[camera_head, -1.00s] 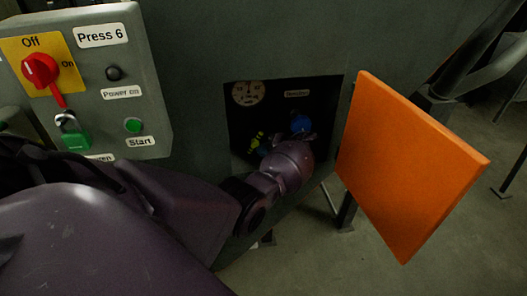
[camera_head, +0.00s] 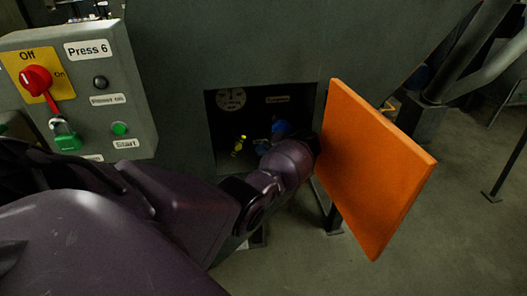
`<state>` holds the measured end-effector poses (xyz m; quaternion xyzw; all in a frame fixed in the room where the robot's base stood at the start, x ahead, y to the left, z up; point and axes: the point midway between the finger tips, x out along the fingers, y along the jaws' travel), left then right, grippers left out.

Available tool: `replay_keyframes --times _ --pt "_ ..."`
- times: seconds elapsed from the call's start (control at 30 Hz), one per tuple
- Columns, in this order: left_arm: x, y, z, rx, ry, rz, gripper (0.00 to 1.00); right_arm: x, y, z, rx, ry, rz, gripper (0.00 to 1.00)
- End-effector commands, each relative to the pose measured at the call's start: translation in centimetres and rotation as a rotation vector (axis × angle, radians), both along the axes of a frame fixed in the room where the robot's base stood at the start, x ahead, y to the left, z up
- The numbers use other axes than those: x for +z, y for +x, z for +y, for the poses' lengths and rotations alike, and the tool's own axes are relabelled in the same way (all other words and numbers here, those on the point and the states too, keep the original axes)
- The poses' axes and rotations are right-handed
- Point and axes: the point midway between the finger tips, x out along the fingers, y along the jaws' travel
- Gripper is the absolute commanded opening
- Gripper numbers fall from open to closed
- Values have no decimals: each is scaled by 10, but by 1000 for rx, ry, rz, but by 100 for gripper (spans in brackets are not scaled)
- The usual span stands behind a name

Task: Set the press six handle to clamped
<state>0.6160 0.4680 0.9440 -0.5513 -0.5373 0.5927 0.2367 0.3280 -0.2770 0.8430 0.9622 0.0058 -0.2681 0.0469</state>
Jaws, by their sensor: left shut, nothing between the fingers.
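The Press 6 panel (camera_head: 138,125) stands at the left, with a red rotary handle (camera_head: 36,80) on a yellow Off/On plate. An open recess in the grey press body holds a round gauge (camera_head: 231,99), a small yellow part (camera_head: 239,145) and a blue part (camera_head: 279,127). I cannot tell which of these is the clamp handle or how it is set. An orange door panel (camera_head: 372,165) stands open at the recess's right side. My left gripper (camera_head: 316,143) is at the recess's right edge, close to the door; its shut fingers are mostly hidden by my wrist. My right gripper is out of view.
A metal support leg (camera_head: 333,215) stands below the door. Thick grey pipes (camera_head: 465,70) rise at the upper right. The floor at the lower right is clear.

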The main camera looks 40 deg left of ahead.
Motion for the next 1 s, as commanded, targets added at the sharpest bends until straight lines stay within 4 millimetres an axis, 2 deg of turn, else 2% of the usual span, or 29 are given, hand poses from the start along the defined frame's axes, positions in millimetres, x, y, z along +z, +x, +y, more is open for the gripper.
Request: replay_keyframes --times 0.17,0.53,0.77,0.87,1.0 --pt "6 0 2 0 0 0 0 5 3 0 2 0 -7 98" --pt "6 1 3 0 0 0 0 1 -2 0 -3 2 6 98" --pt "-4 -9 3 -7 -24 -6 0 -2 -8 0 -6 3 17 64" --pt "-20 -25 2 -24 -69 -18 0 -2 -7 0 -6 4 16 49" --pt "-48 -61 -4 -69 -169 -47 0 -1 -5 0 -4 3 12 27"
